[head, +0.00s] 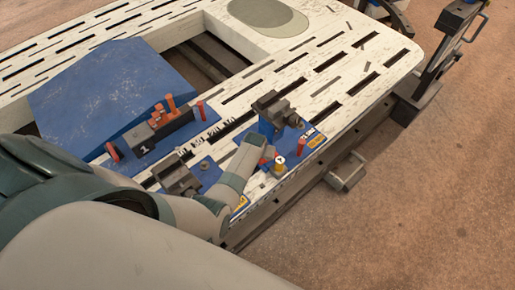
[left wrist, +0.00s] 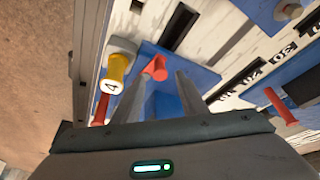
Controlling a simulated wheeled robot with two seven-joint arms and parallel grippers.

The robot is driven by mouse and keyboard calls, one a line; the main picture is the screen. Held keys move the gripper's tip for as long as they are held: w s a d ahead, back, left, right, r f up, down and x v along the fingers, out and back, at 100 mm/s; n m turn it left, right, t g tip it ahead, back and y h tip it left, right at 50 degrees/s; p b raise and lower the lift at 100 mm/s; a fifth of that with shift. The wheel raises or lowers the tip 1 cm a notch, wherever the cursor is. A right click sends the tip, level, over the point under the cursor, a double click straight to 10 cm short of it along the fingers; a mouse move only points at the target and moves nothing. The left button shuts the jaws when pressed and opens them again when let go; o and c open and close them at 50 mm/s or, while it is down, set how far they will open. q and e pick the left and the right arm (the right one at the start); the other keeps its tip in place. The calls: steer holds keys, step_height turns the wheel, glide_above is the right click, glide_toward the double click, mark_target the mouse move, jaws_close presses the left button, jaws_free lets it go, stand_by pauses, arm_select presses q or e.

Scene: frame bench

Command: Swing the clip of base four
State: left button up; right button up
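Base four has a blue plate (head: 308,139) near the bench's right edge, with a dark grey clamp block (head: 272,105). A yellow post (head: 280,166) stands at its front; the left wrist view shows a 4 on its cap (left wrist: 113,86). A red clip handle (left wrist: 156,68) lies between and just beyond the fingertips of my left gripper (left wrist: 158,85). The fingers are apart and I see no grip on the handle. In the head view my left gripper (head: 261,143) reaches over the plate, and its wrist hides part of the base. My right gripper is not in view.
Another blue plate with a grey block (head: 178,179) is left of my wrist. Red pins (head: 312,141) stand nearby. The slotted bench top (head: 345,60) is clear at the back right.

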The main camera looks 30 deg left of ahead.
arm_select(q)
steer(key=p+v, duration=0.1)
steer(key=v, duration=1.2)
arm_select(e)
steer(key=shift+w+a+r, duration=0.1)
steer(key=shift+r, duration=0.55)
arm_select(q)
steer(key=shift+w+f, duration=0.1)
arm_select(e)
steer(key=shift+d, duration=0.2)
